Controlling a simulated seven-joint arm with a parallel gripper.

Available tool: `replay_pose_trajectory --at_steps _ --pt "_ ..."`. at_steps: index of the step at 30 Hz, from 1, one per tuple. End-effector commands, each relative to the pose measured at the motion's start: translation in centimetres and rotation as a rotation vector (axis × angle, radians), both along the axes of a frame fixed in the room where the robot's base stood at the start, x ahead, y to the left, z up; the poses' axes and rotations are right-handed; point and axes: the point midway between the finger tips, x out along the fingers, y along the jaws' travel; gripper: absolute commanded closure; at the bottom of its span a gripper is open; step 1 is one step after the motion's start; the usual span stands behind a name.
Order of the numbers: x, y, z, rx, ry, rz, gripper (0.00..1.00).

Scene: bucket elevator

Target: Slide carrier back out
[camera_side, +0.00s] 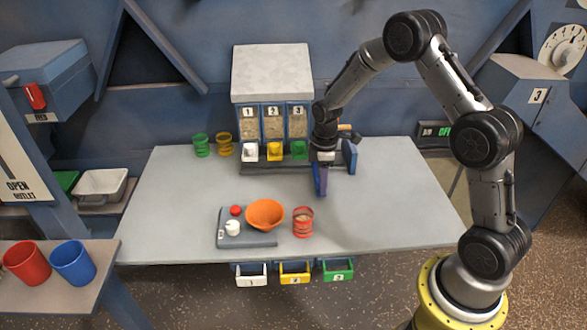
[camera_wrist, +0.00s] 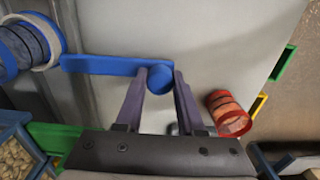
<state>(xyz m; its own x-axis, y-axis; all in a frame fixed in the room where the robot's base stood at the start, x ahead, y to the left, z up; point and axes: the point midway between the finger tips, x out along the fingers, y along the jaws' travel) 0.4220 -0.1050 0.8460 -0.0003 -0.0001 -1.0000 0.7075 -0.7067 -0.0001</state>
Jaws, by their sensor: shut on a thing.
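In the wrist view my gripper (camera_wrist: 162,78) is shut on a round blue knob (camera_wrist: 160,80) at the end of a flat blue bar (camera_wrist: 105,65). The bar runs left towards a blue cylinder with pale rings (camera_wrist: 30,45). I cannot tell from the pictures where the carrier begins and ends. In the side view my gripper (camera_side: 320,180) points down at the right of the dispenser.
The dispenser (camera_side: 272,75) has numbered bins, with white, yellow and green pieces at its foot. An orange bowl (camera_side: 265,214) is on a grey tray (camera_side: 262,239), beside a red ringed cup (camera_side: 303,222). Green and yellow cups (camera_side: 201,145) stand at the back left. The table's right side is clear.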

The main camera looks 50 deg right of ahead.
Motion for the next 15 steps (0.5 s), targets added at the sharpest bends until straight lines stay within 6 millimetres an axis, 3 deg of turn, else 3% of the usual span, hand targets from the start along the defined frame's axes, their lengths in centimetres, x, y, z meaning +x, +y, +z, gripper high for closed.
replay_pose_trajectory --at_steps 15 --pt "-2.1 -2.1 0.1 -0.001 -0.002 -0.001 0.93"
